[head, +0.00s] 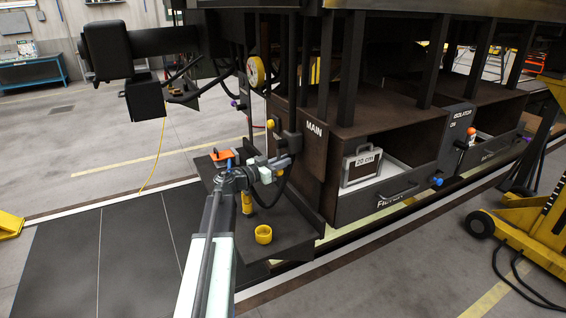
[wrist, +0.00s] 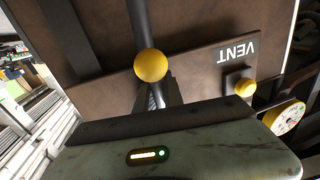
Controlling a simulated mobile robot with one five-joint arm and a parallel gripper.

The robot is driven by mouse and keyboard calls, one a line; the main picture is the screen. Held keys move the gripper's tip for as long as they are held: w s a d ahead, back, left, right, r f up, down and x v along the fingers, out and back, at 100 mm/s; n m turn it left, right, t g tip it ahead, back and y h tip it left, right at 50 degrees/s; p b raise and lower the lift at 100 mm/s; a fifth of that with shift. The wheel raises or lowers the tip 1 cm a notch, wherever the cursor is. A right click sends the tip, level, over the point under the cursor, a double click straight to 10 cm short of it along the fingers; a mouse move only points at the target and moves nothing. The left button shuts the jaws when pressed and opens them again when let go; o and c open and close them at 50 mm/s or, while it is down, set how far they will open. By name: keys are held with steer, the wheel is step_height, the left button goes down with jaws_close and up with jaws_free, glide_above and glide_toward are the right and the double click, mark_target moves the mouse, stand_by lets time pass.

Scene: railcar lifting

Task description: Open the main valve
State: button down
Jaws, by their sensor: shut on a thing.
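The main valve's lever with a yellow ball end (wrist: 150,65) shows in the wrist view against a brown panel, in front of my wrist. In the head view my gripper (head: 284,162) is at the dark panel, below and left of the MAIN label (head: 314,130). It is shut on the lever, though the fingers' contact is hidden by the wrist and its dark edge. The head view does not show the ball clearly behind the gripper.
A yellow knob (wrist: 243,87) sits by the VENT label (wrist: 238,52), with a round gauge (wrist: 285,118) nearby. A shelf with an orange item (head: 222,155) and a yellow cup (head: 263,234) is close to my arm. A yellow jack (head: 515,235) stands at right.

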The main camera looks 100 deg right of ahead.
steer(key=c, duration=1.6)
jaws_free()
steer(key=shift+d+f, duration=0.1)
steer(key=shift+o, duration=0.7)
steer(key=shift+s+d+f, duration=0.1)
steer(key=shift+s+d, duration=0.05)
steer(key=v, duration=0.8)
